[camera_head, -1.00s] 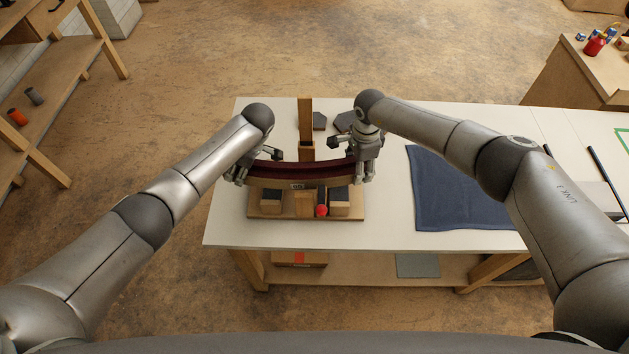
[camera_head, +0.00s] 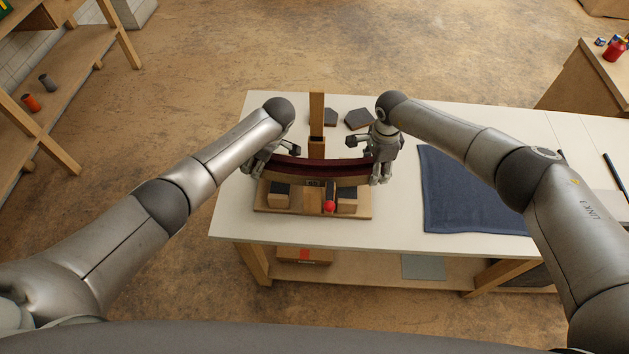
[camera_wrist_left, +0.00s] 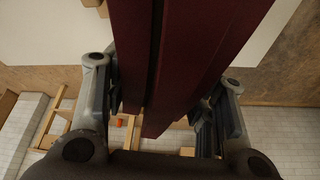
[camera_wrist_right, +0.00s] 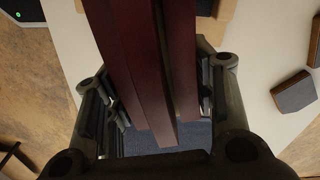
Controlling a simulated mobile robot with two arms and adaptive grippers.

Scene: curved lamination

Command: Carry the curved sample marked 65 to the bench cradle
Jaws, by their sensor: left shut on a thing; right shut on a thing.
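The curved sample (camera_head: 322,171), dark red on top with a wood-coloured front face, spans between my two grippers. It also shows in the left wrist view (camera_wrist_left: 190,60) and the right wrist view (camera_wrist_right: 148,70). My left gripper (camera_head: 259,164) is shut on its left end and my right gripper (camera_head: 379,170) on its right end. The number on its front is not readable now. The wooden bench cradle (camera_head: 360,213), with dark-topped blocks and a red knob (camera_head: 329,207), stands just below and in front in the head view. Whether the sample touches it, I cannot tell.
A wooden post (camera_head: 316,112) rises behind the sample. Dark-topped blocks (camera_head: 359,119) lie beyond it on the white bench (camera_head: 235,215). A blue cloth (camera_head: 465,195) lies to the right. A wooden shelf (camera_head: 75,70) stands at far left.

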